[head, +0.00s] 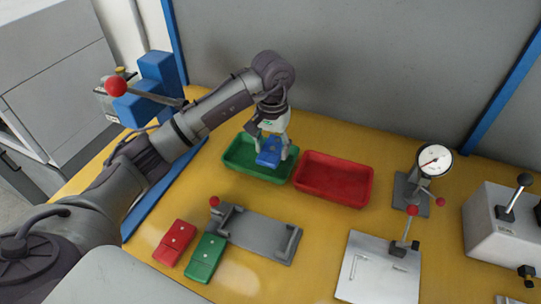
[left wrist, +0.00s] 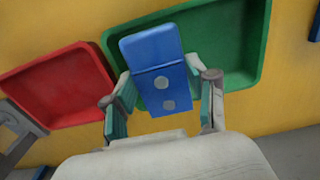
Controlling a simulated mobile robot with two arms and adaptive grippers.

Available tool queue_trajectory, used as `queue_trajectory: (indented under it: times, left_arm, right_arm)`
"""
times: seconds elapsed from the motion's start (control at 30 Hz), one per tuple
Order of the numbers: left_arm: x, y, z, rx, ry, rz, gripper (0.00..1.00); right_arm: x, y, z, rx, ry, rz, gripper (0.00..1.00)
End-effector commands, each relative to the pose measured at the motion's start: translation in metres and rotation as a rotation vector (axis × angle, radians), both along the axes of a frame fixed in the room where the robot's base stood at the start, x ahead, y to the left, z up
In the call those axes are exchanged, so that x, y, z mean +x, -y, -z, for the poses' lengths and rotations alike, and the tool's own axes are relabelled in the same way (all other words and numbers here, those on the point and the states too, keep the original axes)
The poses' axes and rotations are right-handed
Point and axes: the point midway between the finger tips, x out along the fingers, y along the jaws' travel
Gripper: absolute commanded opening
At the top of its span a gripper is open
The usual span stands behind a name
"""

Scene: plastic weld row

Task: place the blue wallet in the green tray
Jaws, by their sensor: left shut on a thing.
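The blue wallet (head: 269,152) is a flat blue piece with two pale dots, seen closely in the left wrist view (left wrist: 154,66). My left gripper (head: 272,150) is shut on it, with one finger on each side, as the left wrist view (left wrist: 162,98) also shows. The green tray (head: 243,164) stands on the yellow table, and the wallet is over it. I cannot tell whether the wallet touches the tray floor. In the left wrist view the green tray (left wrist: 228,50) shows behind the wallet. My right gripper is not in view.
A red tray (head: 335,178) stands right beside the green one. A red wallet (head: 174,243) and a green wallet (head: 206,258) lie at the front left, beside a grey fixture (head: 258,236). A dial gauge (head: 434,160) and a clamp plate (head: 380,270) stand to the right.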

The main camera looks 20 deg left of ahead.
Motion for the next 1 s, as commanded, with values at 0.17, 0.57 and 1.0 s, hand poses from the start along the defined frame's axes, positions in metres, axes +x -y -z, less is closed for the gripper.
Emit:
queue_trajectory:
  times: [0.17, 0.57, 1.0]
  left_arm:
    - [0.004, -0.006, 0.011, -0.001, -0.003, 0.001, 0.23]
    - [0.004, -0.006, 0.045, 0.001, 0.001, 0.001, 0.23]
    - [0.004, -0.006, 0.048, 0.0, 0.0, 0.002, 0.82]
  right_arm:
    - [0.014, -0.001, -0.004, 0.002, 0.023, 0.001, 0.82]
    - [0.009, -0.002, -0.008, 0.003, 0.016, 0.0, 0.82]
    - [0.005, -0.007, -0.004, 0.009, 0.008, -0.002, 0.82]
